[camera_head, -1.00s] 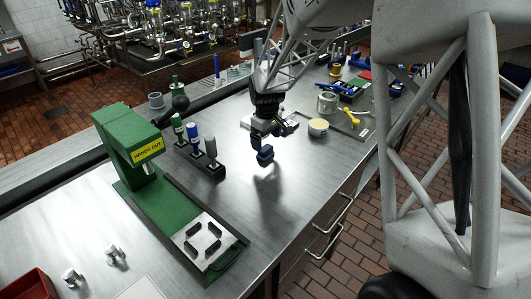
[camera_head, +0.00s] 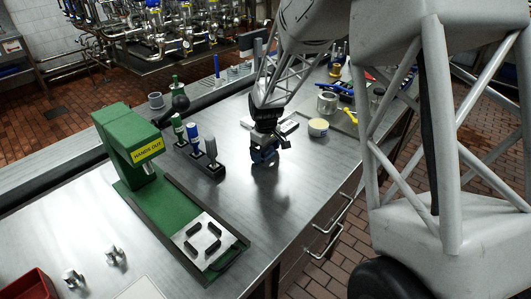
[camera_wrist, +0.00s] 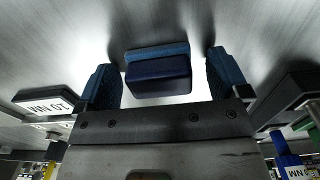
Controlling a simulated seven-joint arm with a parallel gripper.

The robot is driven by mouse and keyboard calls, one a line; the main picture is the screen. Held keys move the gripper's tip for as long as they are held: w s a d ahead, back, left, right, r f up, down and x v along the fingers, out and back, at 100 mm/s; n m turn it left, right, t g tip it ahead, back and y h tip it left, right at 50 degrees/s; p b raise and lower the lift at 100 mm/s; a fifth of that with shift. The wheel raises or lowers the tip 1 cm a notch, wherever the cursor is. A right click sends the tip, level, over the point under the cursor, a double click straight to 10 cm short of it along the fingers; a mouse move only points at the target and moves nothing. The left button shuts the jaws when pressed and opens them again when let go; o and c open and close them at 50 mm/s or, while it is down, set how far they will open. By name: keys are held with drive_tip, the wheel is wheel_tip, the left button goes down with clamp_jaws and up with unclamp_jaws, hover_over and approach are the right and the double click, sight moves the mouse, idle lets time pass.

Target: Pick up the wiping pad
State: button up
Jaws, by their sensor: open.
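The wiping pad (camera_wrist: 157,78), a dark blue block with a lighter blue strip along one edge, shows in the wrist view. It sits between the two blue fingers of my gripper (camera_wrist: 163,82), with a visible gap on each side. My gripper is open and does not grip the pad. In the head view my gripper (camera_head: 264,155) is low over the bare steel worktop, right of the bottle rack. There the pad cannot be told apart from the dark blue fingers.
A green press (camera_head: 125,150) with a "HANDS OUT" sign stands at left. A cream-topped round tub (camera_head: 318,127) and a metal pot (camera_head: 327,103) stand to the right. The worktop (camera_head: 255,215) in front is clear.

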drive_tip(key=c, duration=1.1)
drive_tip(key=shift+r, duration=0.15)
drive_tip(key=shift+r, duration=0.4)
drive_tip(key=r, duration=0.2)
drive_tip(key=shift+s+r, duration=0.2)
drive_tip(key=shift+r, duration=0.1)
drive_tip(key=s+d, duration=0.1)
drive_tip(key=s, duration=0.4)
drive_tip(key=s+r, duration=0.1)
drive_tip(key=s, duration=0.4)
drive_tip(key=s+d, duration=0.1)
drive_tip(key=s, duration=0.4)
drive_tip(key=shift+s+d+r, duration=0.15)
drive_tip(key=shift+s+d, duration=0.05)
drive_tip(key=shift+d, duration=0.15)
